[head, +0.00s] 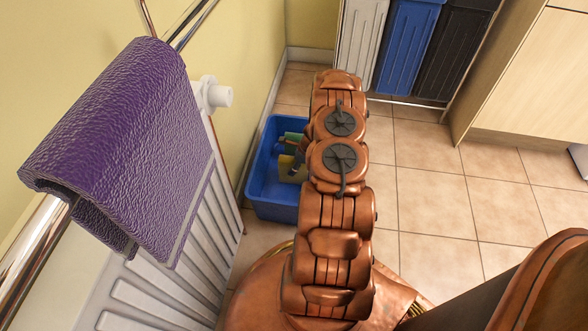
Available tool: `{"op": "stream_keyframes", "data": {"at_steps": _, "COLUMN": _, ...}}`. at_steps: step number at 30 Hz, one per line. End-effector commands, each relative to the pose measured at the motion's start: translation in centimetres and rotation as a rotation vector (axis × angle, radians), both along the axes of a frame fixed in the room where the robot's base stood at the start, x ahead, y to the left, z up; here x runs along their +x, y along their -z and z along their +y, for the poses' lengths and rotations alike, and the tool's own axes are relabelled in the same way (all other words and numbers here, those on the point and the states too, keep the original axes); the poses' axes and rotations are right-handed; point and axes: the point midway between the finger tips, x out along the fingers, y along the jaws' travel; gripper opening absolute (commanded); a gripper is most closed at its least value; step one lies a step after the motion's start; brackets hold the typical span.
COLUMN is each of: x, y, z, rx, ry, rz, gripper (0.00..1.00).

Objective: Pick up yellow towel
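A small yellow item (291,169) lies inside the blue tub (272,211) on the floor, partly hidden behind my arm. I cannot tell whether it is the yellow towel. No other yellow cloth shows. A purple towel (125,130) hangs folded over the metal rail at the left. My copper-coloured arm reaches up the middle of the head view and passes just right of the tub. My gripper cannot be made out; the arm links hide that area.
A white radiator (165,290) stands below the rail (28,248) along the left wall. White, blue (407,45) and black bins stand at the back, beside a wooden cabinet (535,80). The tiled floor (437,200) right of my arm is clear.

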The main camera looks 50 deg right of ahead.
Motion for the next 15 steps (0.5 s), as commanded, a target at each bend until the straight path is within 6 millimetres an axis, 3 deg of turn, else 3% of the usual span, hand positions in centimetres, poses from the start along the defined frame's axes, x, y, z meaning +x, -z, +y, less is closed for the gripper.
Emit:
{"op": "stream_keyframes", "data": {"at_steps": 2, "x": -0.01, "y": 0.00, "z": 0.00, "rx": 0.000, "ry": 0.000, "rz": 0.000, "gripper": 0.53}}
{"op": "stream_keyframes", "data": {"at_steps": 13, "x": -0.01, "y": 0.01, "z": 0.01, "rx": 0.000, "ry": 0.000, "rz": 0.000, "gripper": 0.15}}
{"op": "stream_keyframes", "data": {"at_steps": 15, "x": -0.01, "y": 0.00, "z": -0.01, "rx": 0.000, "ry": 0.000, "rz": 0.000, "gripper": 0.12}}
